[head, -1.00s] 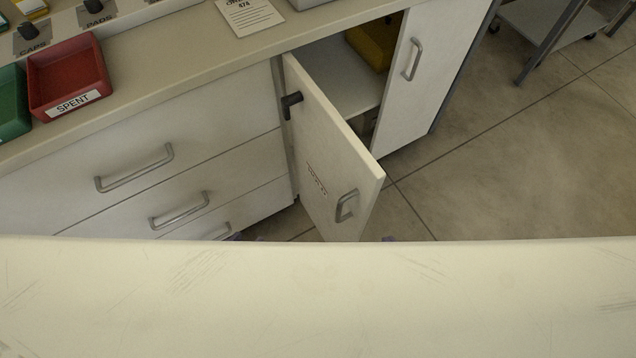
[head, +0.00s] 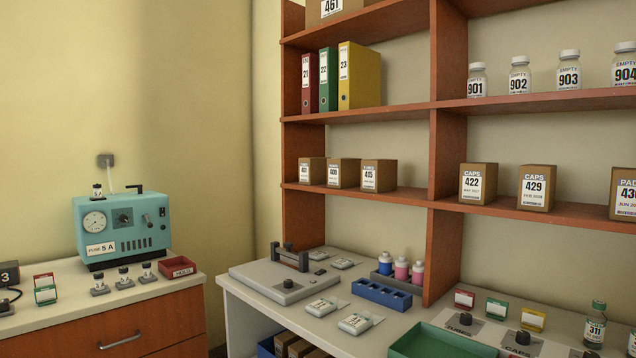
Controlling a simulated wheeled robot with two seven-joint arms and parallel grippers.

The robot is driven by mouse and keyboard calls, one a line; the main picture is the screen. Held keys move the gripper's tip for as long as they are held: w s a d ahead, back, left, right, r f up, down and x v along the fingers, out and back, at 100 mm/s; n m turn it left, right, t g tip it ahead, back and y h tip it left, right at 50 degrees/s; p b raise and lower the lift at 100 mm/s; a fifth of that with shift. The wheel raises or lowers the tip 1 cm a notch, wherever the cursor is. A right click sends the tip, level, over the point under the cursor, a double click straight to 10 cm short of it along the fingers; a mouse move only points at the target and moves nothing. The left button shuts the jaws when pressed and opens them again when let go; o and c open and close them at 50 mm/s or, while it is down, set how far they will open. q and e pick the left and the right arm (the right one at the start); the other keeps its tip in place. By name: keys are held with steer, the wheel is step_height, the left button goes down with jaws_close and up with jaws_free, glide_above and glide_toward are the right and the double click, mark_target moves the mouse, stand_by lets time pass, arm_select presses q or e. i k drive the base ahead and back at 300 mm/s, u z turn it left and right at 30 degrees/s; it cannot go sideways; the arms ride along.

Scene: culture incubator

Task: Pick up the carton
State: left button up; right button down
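Several brown cartons with white labels are in view, and I cannot tell which one the task names. Three small ones stand on the left part of the middle shelf: a left one (head: 311,171), a middle one (head: 343,173) and a right one (head: 378,175). On the right part stand carton 422 (head: 477,183), carton 429 (head: 536,187) and a larger one (head: 622,194) cut by the picture edge. Carton 461 (head: 338,9) is on the top shelf, its top cut off. Neither of my grippers is in view.
Binders (head: 341,77) and bottles (head: 568,70) share the upper shelf. The bench (head: 262,312) below holds a grey device (head: 290,281), a blue rack (head: 381,294) and a green tray (head: 440,342). Brown boxes (head: 300,348) sit underneath. A teal instrument (head: 122,226) stands on the left counter.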

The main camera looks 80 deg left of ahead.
mark_target(311, 171)
steer(key=z, duration=0.1)
steer(key=k, duration=0.2)
steer(key=u, duration=1.25)
steer(key=i, duration=0.65)
steer(key=u, duration=1.35)
